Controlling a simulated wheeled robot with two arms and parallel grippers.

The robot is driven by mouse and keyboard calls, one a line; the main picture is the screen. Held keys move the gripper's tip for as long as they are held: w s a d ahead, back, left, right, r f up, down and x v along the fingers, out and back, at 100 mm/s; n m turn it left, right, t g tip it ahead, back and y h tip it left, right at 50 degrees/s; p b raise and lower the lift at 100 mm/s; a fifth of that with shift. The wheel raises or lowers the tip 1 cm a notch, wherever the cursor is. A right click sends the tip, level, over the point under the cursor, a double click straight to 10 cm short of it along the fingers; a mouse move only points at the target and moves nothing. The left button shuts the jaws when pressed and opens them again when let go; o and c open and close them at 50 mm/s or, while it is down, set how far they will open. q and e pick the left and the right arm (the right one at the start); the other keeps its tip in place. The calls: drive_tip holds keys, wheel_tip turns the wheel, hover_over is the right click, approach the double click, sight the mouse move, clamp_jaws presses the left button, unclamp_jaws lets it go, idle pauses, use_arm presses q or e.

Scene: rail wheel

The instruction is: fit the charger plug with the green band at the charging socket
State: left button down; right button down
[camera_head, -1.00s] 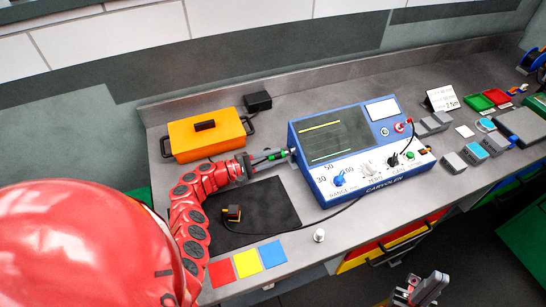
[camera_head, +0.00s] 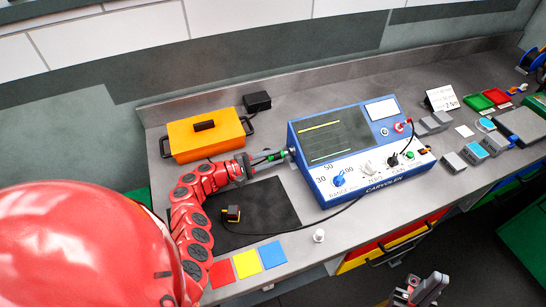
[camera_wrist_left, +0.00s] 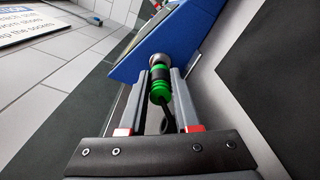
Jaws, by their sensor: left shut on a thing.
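The charger plug with the green band (camera_head: 271,156) is held level at the left side of the blue instrument box (camera_head: 352,150). In the left wrist view the plug (camera_wrist_left: 160,90) is green and black, with a dark cable behind it. Its front end meets the round metal charging socket (camera_wrist_left: 161,60) in the blue side wall; I cannot tell how deep it sits. The socket is barely visible in the head view (camera_head: 291,151). My left gripper (camera_head: 262,160) is shut on the plug, one finger on each side. My right gripper (camera_head: 428,287) hangs off the bench front; its opening is unclear.
An orange case (camera_head: 205,135) and a black block (camera_head: 257,101) stand behind my left arm. A black mat (camera_head: 265,205) with a small black-and-yellow plug (camera_head: 232,213) lies in front. Coloured squares (camera_head: 247,263) lie near the front edge. A dark cable crosses the bench.

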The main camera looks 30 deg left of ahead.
idle(0.3)
use_arm(q)
drive_tip(key=shift+b+x, duration=0.5)
drive_tip(key=shift+x, duration=0.5)
drive_tip(key=c, duration=0.5)
unclamp_jaws()
drive_tip(key=shift+s, duration=0.1)
drive_tip(key=shift+c, duration=0.2)
drive_tip(key=shift+a, duration=0.1)
